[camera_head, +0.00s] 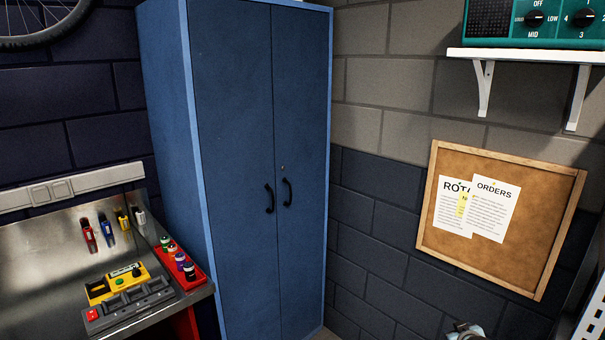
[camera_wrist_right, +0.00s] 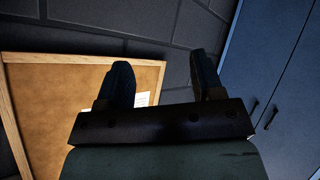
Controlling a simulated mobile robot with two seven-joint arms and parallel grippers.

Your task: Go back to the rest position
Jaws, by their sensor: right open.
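My right gripper (camera_wrist_right: 162,78) shows in the right wrist view with its two dark fingers apart and nothing between them. Behind the fingers are the grey block wall and a cork board (camera_wrist_right: 60,100). In the head view only a small part of my right arm end (camera_head: 465,331) shows at the bottom edge, below the cork board (camera_head: 510,262), and its fingers cannot be made out there. My left gripper is not in view.
A tall blue cabinet (camera_head: 235,130) with shut doors stands in the middle. At left, a metal workbench (camera_head: 30,270) bears a grey tray (camera_head: 130,308) with a yellow device, and a red tray (camera_head: 200,276) of small bottles. A white shelf (camera_head: 520,55) is at upper right.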

